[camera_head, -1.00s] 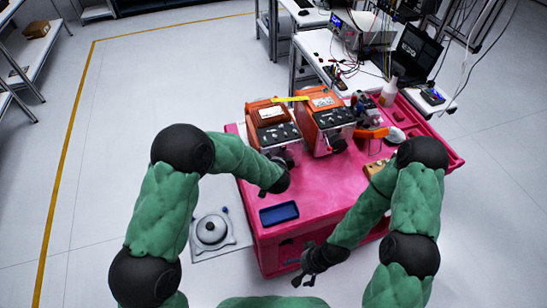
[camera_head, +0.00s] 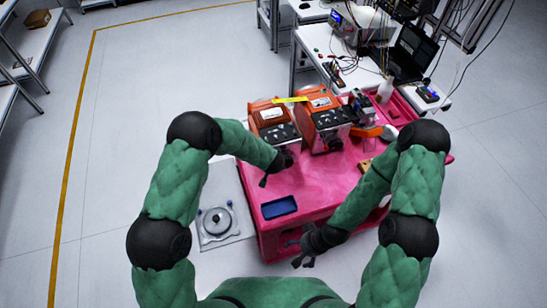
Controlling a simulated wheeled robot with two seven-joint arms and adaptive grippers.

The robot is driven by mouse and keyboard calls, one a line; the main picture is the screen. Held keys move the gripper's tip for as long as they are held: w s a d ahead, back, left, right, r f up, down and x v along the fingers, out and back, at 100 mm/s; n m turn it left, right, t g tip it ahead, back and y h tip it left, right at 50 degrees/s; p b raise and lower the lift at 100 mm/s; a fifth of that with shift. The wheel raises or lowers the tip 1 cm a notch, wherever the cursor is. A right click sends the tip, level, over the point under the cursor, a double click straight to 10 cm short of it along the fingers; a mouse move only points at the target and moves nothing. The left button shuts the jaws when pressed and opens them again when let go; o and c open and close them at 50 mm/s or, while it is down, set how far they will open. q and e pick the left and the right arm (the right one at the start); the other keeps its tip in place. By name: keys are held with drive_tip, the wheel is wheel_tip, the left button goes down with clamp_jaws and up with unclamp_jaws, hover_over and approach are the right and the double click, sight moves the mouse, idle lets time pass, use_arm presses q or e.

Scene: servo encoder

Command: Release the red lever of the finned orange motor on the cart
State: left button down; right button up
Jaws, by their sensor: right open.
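Two orange motor-like units stand side by side at the back of the pink cart (camera_head: 325,190): a left one (camera_head: 268,115) and a right one (camera_head: 320,110). Both have dark front panels. I cannot make out fins or a red lever on either at this size. My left gripper (camera_head: 271,173) hangs just in front of the left unit and covers part of its lower front; its jaws are too small and dark to read. My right gripper (camera_head: 302,253) is open and empty at the cart's front edge, well away from both units.
A blue tray (camera_head: 279,208) lies on the cart's front left. An orange tool (camera_head: 368,132) lies right of the units. A workbench (camera_head: 335,58) with a laptop stands behind.

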idle(0.3)
use_arm(q)
drive_tip(key=c, duration=1.1)
unclamp_jaws()
drive_tip(key=shift+c, duration=0.2)
drive_tip(key=v, duration=1.2)
drive_tip(key=shift+w, duration=0.1)
